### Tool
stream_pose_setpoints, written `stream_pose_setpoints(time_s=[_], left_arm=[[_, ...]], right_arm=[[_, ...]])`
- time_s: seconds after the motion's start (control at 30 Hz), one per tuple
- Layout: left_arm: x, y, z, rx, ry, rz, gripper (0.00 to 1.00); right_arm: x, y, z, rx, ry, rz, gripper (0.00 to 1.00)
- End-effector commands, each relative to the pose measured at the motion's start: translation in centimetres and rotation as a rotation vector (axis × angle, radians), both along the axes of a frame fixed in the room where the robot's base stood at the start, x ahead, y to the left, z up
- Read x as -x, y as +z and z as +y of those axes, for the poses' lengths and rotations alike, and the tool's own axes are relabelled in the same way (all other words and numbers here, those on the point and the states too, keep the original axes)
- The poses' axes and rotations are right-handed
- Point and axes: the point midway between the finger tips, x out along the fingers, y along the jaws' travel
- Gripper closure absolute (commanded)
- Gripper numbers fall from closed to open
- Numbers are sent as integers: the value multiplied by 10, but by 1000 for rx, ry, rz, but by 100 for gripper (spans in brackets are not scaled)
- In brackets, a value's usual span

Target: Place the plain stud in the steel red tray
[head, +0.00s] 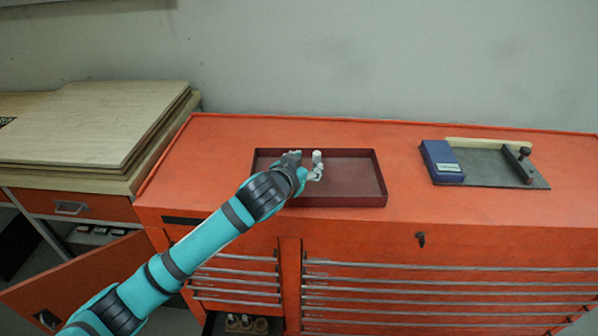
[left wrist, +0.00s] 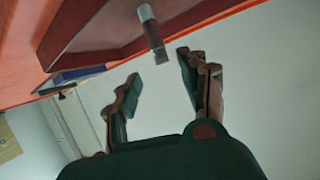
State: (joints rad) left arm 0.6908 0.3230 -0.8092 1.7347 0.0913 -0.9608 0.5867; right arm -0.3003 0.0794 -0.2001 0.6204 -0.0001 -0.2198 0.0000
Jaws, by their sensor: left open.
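The steel red tray (head: 362,170) is a shallow, dark red, rectangular tray on top of the orange tool cabinet. The plain stud (head: 317,157) is a small, pale grey cylinder, upright over the tray area near its middle. My left gripper (head: 306,166) is at the tray's left half, its fingers apart near the stud. In the left wrist view the stud (left wrist: 152,34) shows just beyond the open fingertips of the left gripper (left wrist: 160,68), apart from both. The tray (left wrist: 110,25) is behind it. Whether the stud's lower end touches the tray floor is unclear. My right gripper is not in view.
On the orange cabinet top (head: 410,135), a dark plate (head: 490,176) at the right carries a blue box (head: 441,162) and a dark clamp-like part (head: 520,163). Wooden boards (head: 95,125) are stacked at the left. The cabinet top between tray and plate is clear.

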Motion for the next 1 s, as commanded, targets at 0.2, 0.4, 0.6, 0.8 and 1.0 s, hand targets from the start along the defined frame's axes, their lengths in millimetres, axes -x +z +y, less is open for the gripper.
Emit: stream_pose_setpoints(time_s=[0.2, 0.4, 0.6, 0.8, 1.0], left_arm=[[30, 12, 10, 2, -1, 0, 56], [39, 17, 14, 0, 0, 0, 56], [39, 17, 14, 0, 0, 0, 56], [39, 17, 14, 0, 0, 0, 56], [42, 14, 14, 2, 0, 8, 56]], right_arm=[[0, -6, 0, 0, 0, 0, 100], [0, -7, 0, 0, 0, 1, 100], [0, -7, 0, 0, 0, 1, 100], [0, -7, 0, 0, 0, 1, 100], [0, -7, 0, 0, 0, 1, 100]])
